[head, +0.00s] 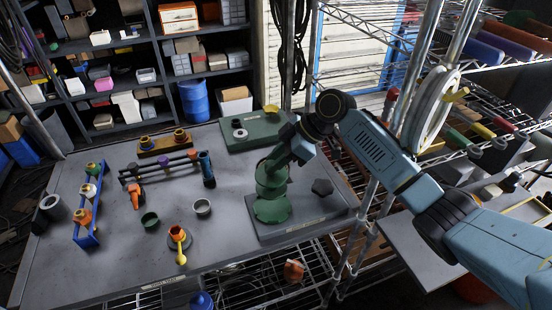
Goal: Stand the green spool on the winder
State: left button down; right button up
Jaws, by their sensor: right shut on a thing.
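A green spool (272,188) with wide round flanges stands upright over the grey platform at the table's right front. I take this low platform (308,216), with a label on its front edge and a dark knob (322,187), to be the winder. My right gripper (276,163) reaches down from the upper right and is shut on the spool's upper part. The fingertips are partly hidden. I cannot tell whether the spool's bottom touches the platform or is slightly above it. My left gripper is not in view.
A green base (258,142) with small parts stands behind. Left on the grey table are a rack with dark bars (160,167), a blue rack (87,225), an orange cup (179,240) and small cups. Wire shelving (365,215) stands close on the right.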

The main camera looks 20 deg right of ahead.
aim_at(278, 174)
jog(key=shift+f+b, duration=2.4)
jog(key=shift+f, duration=0.4)
jog(key=shift+p, duration=0.55)
jog(key=shift+f, duration=0.2)
jog(key=shift+f+b, duration=0.8)
jog(key=shift+f, duration=0.2)
jog(key=o, duration=1)
jog(key=shift+c, duration=0.2)
